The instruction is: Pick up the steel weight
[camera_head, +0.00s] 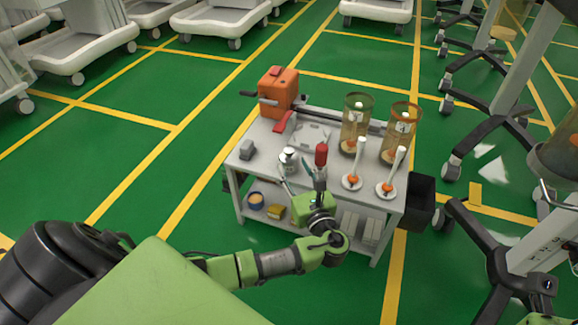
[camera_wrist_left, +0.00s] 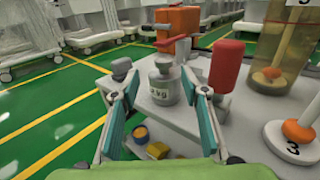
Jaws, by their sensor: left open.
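The steel weight (camera_head: 288,160) is a silver, bottle-shaped piece with a narrow neck and knob, standing upright on the top of a white cart (camera_head: 262,165). In the left wrist view the weight (camera_wrist_left: 162,86) stands near the middle and carries a dark "kg" marking. My left gripper (camera_head: 300,178) is open at the cart's near side, close to the weight. In the wrist view its two fingers (camera_wrist_left: 156,78) frame the weight, one to each side. I cannot tell whether the tips reach beside it or stop short. Nothing is held. My right gripper is out of view.
A red-handled object (camera_head: 321,155) stands just right of the weight. A grey block (camera_head: 246,150) is left of it, an orange device (camera_head: 277,90) behind. Two clear cylinders (camera_head: 356,125) and two white saucers with orange balls (camera_head: 353,183) are to the right. The lower shelf (camera_head: 285,222) holds small items.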

